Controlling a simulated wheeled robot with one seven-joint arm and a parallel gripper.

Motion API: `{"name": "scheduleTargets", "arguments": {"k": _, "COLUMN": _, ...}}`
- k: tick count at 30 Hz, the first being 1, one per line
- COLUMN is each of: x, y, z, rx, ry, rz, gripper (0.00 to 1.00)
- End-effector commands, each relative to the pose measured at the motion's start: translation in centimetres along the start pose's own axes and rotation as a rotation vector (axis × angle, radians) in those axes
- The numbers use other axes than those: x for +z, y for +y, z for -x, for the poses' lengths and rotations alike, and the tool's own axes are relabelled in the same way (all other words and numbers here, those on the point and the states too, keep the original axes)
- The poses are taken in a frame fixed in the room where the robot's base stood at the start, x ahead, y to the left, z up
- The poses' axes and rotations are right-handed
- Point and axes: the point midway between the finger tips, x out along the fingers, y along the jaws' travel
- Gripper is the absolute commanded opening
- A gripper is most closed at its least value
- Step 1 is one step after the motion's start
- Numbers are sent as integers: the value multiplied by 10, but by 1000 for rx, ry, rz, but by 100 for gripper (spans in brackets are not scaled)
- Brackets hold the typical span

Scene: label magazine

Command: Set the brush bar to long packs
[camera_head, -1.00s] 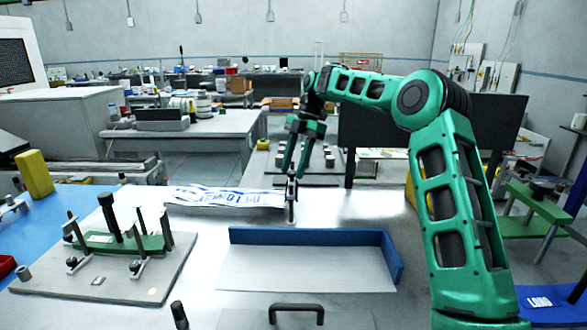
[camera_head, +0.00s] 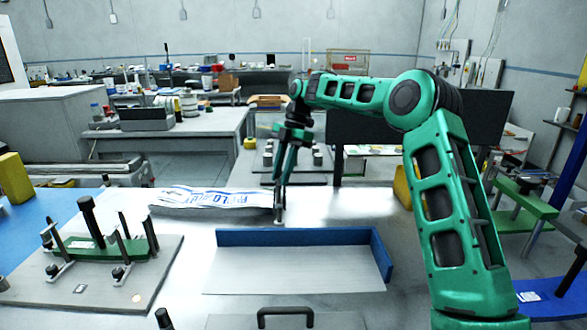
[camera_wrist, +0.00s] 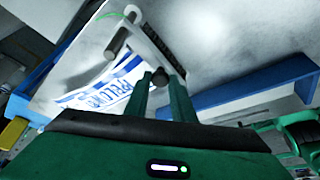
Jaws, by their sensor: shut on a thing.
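My gripper (camera_head: 280,183) is shut on the dark round knob (camera_wrist: 160,77) of a small upright metal post (camera_head: 279,208) at the back of the bench. In the wrist view the two green fingers stand on either side of this knob. A slotted metal bar (camera_wrist: 168,50) runs up and left from it, with a dark cylinder (camera_wrist: 117,41) beside it. A white label strip with blue print (camera_head: 215,198) lies just left of the post. I cannot tell for certain which part is the brush bar, and no setting mark is readable.
A tray with a blue wall (camera_head: 300,238) lies in front of the post, with a dark handle (camera_head: 285,312) nearer me. A fixture with a green bar and several posts (camera_head: 105,248) stands at left. A blue mat (camera_head: 45,215) lies at far left.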

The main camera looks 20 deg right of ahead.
Motion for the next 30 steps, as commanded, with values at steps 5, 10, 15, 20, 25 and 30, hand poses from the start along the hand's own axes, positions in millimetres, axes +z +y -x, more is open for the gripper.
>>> {"name": "scheduleTargets", "arguments": {"k": 5, "x": -8, "y": 7, "z": -9, "rx": -1, "ry": -1, "rz": 13, "gripper": 0}}
{"name": "scheduleTargets", "arguments": {"k": 10, "x": -8, "y": 7, "z": -11, "rx": -3, "ry": 0, "rz": 13, "gripper": 0}}
{"name": "scheduleTargets", "arguments": {"k": 15, "x": -9, "y": 8, "z": -12, "rx": -4, "ry": 1, "rz": 13, "gripper": 42}}
{"name": "scheduleTargets", "arguments": {"k": 20, "x": -10, "y": 7, "z": -10, "rx": -5, "ry": 0, "rz": 14, "gripper": 42}}
{"name": "scheduleTargets", "arguments": {"k": 25, "x": -10, "y": 7, "z": -8, "rx": -4, "ry": 0, "rz": 14, "gripper": 42}}
{"name": "scheduleTargets", "arguments": {"k": 30, "x": -10, "y": 9, "z": 9, "rx": -2, "ry": 0, "rz": 16, "gripper": 42}}
